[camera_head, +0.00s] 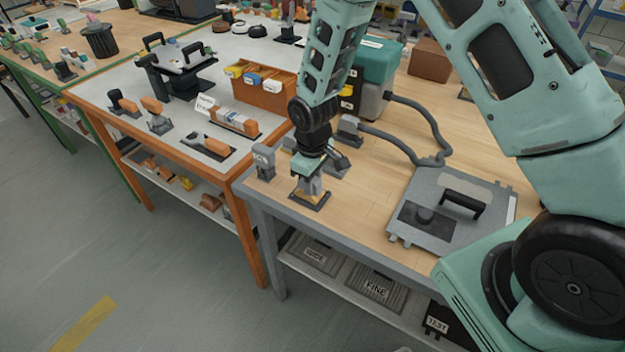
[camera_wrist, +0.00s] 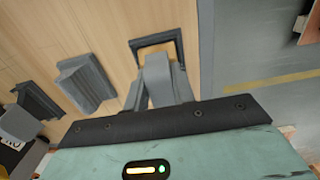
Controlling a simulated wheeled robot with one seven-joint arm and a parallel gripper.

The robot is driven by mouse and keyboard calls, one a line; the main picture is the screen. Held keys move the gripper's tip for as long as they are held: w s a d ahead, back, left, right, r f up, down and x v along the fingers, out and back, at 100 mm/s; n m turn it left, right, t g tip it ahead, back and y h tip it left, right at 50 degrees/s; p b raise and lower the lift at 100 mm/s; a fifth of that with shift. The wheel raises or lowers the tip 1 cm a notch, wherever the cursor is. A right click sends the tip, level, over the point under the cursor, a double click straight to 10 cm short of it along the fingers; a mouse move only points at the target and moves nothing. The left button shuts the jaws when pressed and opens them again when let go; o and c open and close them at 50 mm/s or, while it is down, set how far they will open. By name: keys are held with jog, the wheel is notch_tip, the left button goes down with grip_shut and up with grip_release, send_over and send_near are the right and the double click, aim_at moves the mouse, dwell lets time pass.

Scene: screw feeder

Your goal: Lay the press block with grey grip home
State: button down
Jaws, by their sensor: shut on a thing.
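My gripper (camera_head: 311,185) points down over the near-left part of the wooden bench, beside its front edge. It is shut on the press block with grey grip (camera_head: 308,190), which is mostly hidden by the fingers. Directly below is a dark rectangular frame (camera_head: 310,204) on the bench, with wood colour showing inside it. In the wrist view the dark frame (camera_wrist: 140,42) shows just beyond the grey shapes at my gripper (camera_wrist: 160,85). I cannot tell whether the block touches the frame or is above it.
Grey blocks stand close by, one at the left (camera_head: 264,162) and one behind (camera_head: 350,130). A grey flat case (camera_head: 480,205) with a black handle lies to the right, with a hose (camera_head: 440,130) behind it. Bare wood lies between my gripper and the case.

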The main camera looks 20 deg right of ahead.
jog(key=shift+f, duration=0.15)
jog(key=c, duration=1.1)
grip_release()
notch_tip(320, 180, up, 18)
jog(key=b, duration=0.2)
jog(key=shift+f+b, duration=0.2)
jog(key=shift+b, duration=0.2)
jog(key=shift+n+y, duration=0.3)
jog(key=s+a+r, duration=0.1)
jog(key=s+a, duration=0.1)
jog(key=s, duration=0.6)
jog(key=s+a+r, duration=0.1)
jog(key=s+a, duration=0.1)
jog(key=s, duration=0.7)
jog(key=s+a, duration=0.2)
jog(key=s, duration=0.7)
jog(key=shift+s+a+r, duration=0.1)
jog(key=shift+a+r, duration=0.3)
